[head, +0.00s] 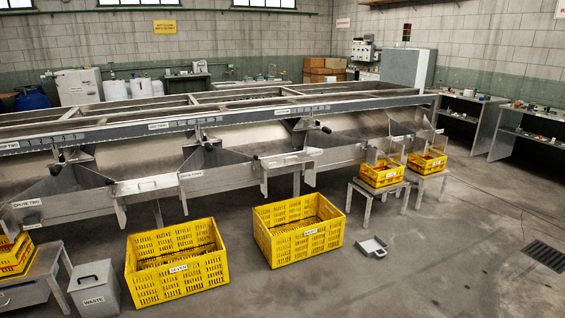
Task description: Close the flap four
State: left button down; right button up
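The long grey metal sizer (100,130) runs across the head view, with sloping chutes along its near side. Dark-knobbed levers sit on this side, one at the left (56,169), one in the middle (208,146) and one further right (325,130). Small labels mark the chutes and rails, but most are too small to read. I cannot tell which part is flap four or whether it is open. Neither of my grippers is in view.
Two large yellow crates (178,283) (300,246) stand on the floor before the sizer. A waste bin (94,287) is at lower left. Smaller yellow crates (381,175) (427,162) sit on stools at right. A dustpan (374,247) lies on the floor. The right floor is mostly clear.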

aim_at(271, 162)
jog(key=i, duration=2.05)
